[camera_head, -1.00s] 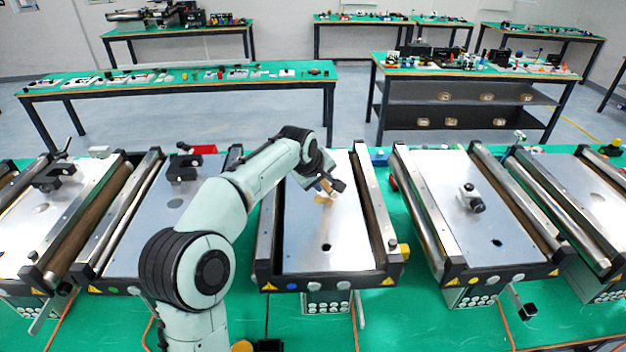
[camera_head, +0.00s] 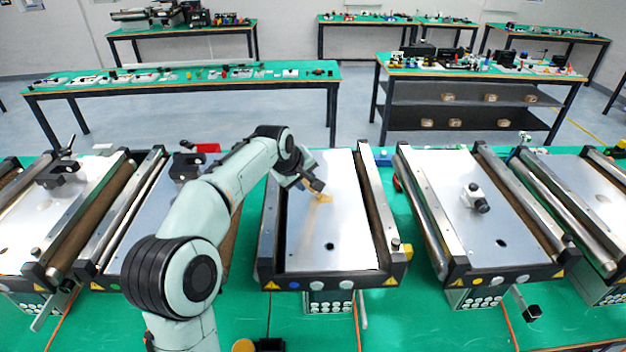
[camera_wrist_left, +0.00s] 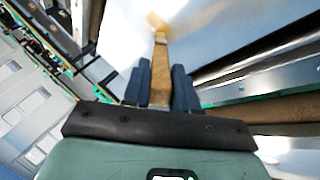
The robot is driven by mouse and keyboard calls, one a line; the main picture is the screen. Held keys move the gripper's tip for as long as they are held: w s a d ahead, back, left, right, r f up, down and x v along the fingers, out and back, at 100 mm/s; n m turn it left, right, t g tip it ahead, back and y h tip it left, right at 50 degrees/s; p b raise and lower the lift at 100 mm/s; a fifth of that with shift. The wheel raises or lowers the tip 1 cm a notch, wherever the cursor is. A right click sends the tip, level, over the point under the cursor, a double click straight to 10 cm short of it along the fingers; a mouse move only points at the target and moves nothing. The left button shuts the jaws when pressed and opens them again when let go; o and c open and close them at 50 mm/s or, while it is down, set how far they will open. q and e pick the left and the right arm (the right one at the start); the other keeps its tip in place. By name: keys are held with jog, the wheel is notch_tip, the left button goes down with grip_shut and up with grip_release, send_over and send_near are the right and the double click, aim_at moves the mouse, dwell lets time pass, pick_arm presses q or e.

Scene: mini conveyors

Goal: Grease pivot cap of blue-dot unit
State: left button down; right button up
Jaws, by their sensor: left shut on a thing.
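The blue-dot unit (camera_head: 372,278) is the middle mini conveyor in the head view, with a blue dot on its front edge. A dark round spot (camera_head: 329,246) is on its plate, and a dark knob (camera_head: 395,244) beside a yellow block is at its front right corner. I cannot tell which part is the pivot cap. My left gripper (camera_head: 312,186) is over the far half of this unit, shut on a tan brush (camera_wrist_left: 166,80). The brush's yellowish tip (camera_wrist_left: 157,22) points away from the jaws; I cannot tell whether it touches the plate. My right gripper is out of view.
Similar conveyors stand on both sides; the right one (camera_head: 425,200) carries a small white-and-black fitting (camera_head: 474,197). A red part (camera_head: 207,148) lies behind the left units. My left arm covers part of the left neighbour. The green bench (camera_head: 400,325) is mostly clear in front.

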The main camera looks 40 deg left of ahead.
pick_arm(q)
jog(key=shift+s+a, duration=0.4)
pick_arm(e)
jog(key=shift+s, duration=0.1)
pick_arm(q)
notch_tip(320, 180, up, 2)
jog(key=shift+p, duration=0.4)
jog(key=shift+w+r, duration=0.25)
jog(key=shift+r, duration=0.8)
jog(key=shift+s+r, duration=0.3)
jog(key=shift+r, duration=0.65)
jog(key=shift+w, duration=0.15)
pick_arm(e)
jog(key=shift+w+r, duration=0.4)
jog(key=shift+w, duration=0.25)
pick_arm(q)
jog(key=shift+r, duration=0.1)
